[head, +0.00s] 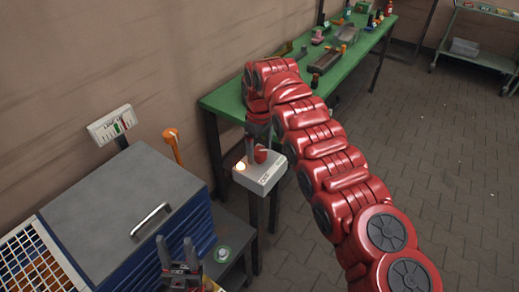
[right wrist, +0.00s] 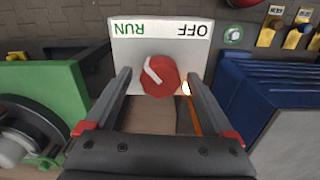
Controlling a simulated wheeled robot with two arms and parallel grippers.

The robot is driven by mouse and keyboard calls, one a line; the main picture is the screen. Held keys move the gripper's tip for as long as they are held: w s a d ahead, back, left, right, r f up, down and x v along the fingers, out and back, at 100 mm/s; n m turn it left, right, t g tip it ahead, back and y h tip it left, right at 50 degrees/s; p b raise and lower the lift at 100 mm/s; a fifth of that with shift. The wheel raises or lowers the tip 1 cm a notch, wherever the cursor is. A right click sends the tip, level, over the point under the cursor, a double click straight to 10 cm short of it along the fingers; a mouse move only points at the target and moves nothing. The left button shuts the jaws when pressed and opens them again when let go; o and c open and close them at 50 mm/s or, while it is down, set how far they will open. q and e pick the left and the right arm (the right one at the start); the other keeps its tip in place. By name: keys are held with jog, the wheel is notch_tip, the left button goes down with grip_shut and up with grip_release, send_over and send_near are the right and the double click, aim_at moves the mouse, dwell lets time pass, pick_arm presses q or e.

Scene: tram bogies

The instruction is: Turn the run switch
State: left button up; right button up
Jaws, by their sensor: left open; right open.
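The run switch is a red round knob (right wrist: 160,75) with a white pointer line on a pale panel (right wrist: 190,52) marked RUN and OFF, upside down in the right wrist view. The pointer slants to the upper left, on the RUN side. In the head view the panel is the top of a grey box (head: 262,181) on a post. My right gripper (right wrist: 158,76) is open, its fingers left and right of the knob with visible gaps; it also shows above the box in the head view (head: 258,138). My left gripper (head: 177,242) is open and empty at the bottom left.
A lit lamp (head: 240,166) glows on the box beside the knob. A blue cabinet (head: 125,205) with a grey top stands left of the box. A green workbench (head: 226,98) with tools lies behind my right arm.

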aim_at(258, 151)
jog(key=r, duration=0.3)
jog(key=r+p, duration=0.1)
jog(key=r, duration=0.2)
jog(key=shift+a+r, duration=0.2)
jog(key=shift+r, duration=0.2)
notch_tip(258, 151, up, 10)
jog(key=p, duration=1)
jog(key=shift+d+r, duration=0.15)
jog(key=shift+r, duration=0.05)
